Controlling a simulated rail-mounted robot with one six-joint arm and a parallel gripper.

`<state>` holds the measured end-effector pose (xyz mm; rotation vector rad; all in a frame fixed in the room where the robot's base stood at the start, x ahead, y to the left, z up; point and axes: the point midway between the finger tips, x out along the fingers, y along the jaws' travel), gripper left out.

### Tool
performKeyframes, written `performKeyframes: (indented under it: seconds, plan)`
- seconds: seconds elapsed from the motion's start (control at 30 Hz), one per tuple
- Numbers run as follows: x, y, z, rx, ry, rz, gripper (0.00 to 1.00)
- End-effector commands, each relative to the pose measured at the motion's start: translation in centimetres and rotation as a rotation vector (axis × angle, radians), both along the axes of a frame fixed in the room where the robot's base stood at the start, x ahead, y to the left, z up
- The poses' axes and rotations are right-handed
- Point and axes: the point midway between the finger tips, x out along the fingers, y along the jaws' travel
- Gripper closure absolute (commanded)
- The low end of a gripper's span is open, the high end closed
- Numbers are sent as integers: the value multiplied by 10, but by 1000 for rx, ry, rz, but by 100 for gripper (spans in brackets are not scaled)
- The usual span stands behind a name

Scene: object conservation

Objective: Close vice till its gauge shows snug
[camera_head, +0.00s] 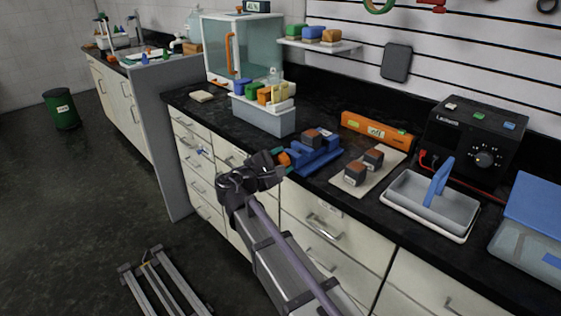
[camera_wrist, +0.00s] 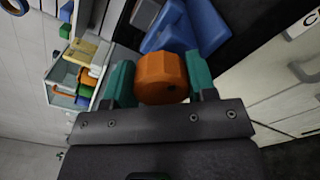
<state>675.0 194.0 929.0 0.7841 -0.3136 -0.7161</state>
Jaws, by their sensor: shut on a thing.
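A blue vice (camera_head: 318,158) stands on the black counter near its front edge, with a dark brown-topped block (camera_head: 313,138) at its jaws. Its orange knob (camera_head: 284,159) faces the front left. In the wrist view the orange knob (camera_wrist: 162,78) sits between the teal fingers of my gripper (camera_wrist: 161,88), and the blue vice body (camera_wrist: 190,25) is behind it. My gripper (camera_head: 279,160) is shut on the knob. I cannot make out a gauge on the vice, nor whether the jaws touch the block.
A mat (camera_head: 345,183) with two similar blocks (camera_head: 364,166) lies right of the vice. A grey bin (camera_head: 264,117) of coloured things is at the back left. An orange level-like bar (camera_head: 376,130), a black device (camera_head: 474,140) and a grey tray (camera_head: 408,206) stand to the right.

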Motion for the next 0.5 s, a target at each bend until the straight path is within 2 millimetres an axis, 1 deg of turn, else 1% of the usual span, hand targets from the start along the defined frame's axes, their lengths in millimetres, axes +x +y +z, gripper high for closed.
performKeyframes:
  seconds: [0.5]
  plan:
    - [-1, -1, -3, 354, -335, 0, 72]
